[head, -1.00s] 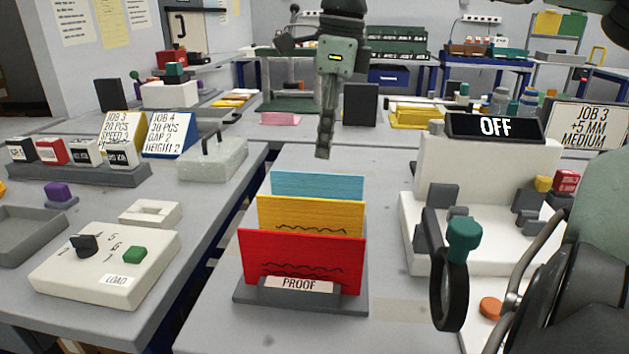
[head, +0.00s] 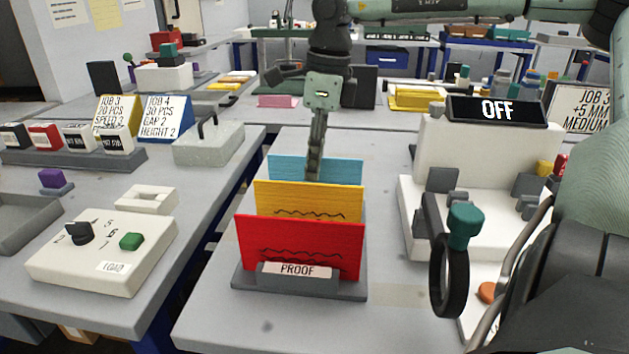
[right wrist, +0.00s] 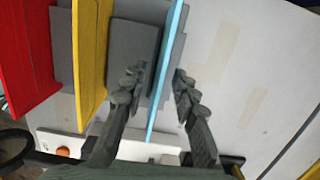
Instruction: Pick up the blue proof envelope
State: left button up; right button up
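The blue proof envelope (head: 342,171) stands upright at the back of a dark grey rack (head: 352,290) marked PROOF. The yellow envelope (head: 335,203) and the red envelope (head: 300,240) stand in front of it. My right gripper (head: 313,176) points down at the blue envelope, with one finger seen in front of it. In the right wrist view, the open fingers (right wrist: 158,75) are on either side of the blue envelope (right wrist: 166,72), with gaps showing. The far finger is hidden in the head view. My left gripper is not in view.
A white machine (head: 480,160) with an OFF display and a teal-knobbed lever (head: 464,226) stands right of the rack. A white control box (head: 105,255) sits on the left table. The tabletop around the rack is clear.

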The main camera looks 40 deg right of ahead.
jog(key=shift+c, duration=0.5)
grip_shut()
jog(key=shift+r, duration=0.1)
